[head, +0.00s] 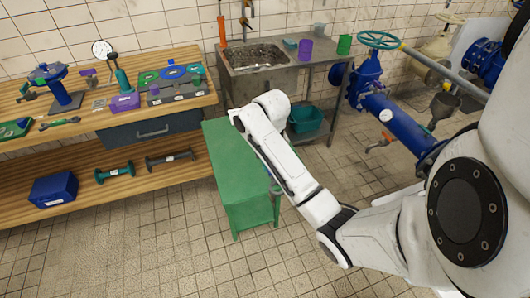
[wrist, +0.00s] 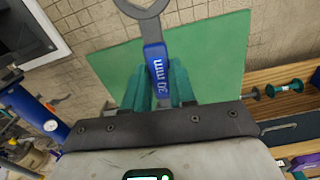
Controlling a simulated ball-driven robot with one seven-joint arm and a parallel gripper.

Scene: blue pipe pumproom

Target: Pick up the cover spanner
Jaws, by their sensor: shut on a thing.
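The cover spanner (wrist: 155,58) has a blue handle marked "30 mm" and a grey ring-shaped head at the top edge of the wrist view. My gripper (wrist: 159,80) has teal fingers on both sides of the blue handle and is shut on it.
A wooden workbench (head: 85,140) at the left holds a gauge, a blue stand and several tools, including another spanner (head: 60,122). A steel sink (head: 265,58) stands behind the cabinet. Blue pipework (head: 390,112) is at the right. Tiled floor is clear in front.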

